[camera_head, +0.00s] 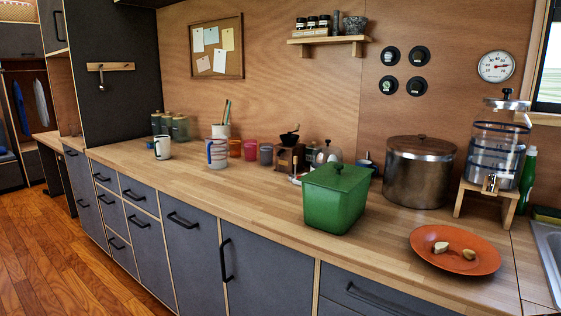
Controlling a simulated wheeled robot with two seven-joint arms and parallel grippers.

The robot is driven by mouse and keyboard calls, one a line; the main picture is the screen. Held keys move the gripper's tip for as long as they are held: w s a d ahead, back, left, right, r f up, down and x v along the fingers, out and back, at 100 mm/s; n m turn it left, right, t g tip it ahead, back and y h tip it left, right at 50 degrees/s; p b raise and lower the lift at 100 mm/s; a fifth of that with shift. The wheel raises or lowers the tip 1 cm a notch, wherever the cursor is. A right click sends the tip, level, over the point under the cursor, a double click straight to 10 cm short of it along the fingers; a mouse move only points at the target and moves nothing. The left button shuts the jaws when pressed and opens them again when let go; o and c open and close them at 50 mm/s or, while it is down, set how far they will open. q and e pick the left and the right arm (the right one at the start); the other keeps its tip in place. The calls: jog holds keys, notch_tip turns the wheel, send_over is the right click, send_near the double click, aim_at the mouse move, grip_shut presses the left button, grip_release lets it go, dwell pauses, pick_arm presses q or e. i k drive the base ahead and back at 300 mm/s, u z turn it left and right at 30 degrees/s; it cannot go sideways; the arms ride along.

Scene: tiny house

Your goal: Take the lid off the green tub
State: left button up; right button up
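The green tub (330,208) stands upright on the wooden counter, near its front edge, right of the middle of the camera_head view. Its green lid (338,179) is on top, with a small knob (338,167) in the middle. No gripper covers the tub or the lid. Neither of my grippers shows in this view.
An orange plate (481,262) with pale pieces lies right of the tub. A large steel pot (417,173) stands behind it. A coffee grinder (288,153) and cups stand to its left. The counter (262,200) is bare left of the tub. A sink (549,243) is far right.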

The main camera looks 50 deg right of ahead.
aim_at(342, 177)
jog(key=i, duration=1)
jog(key=z, duration=3.2)
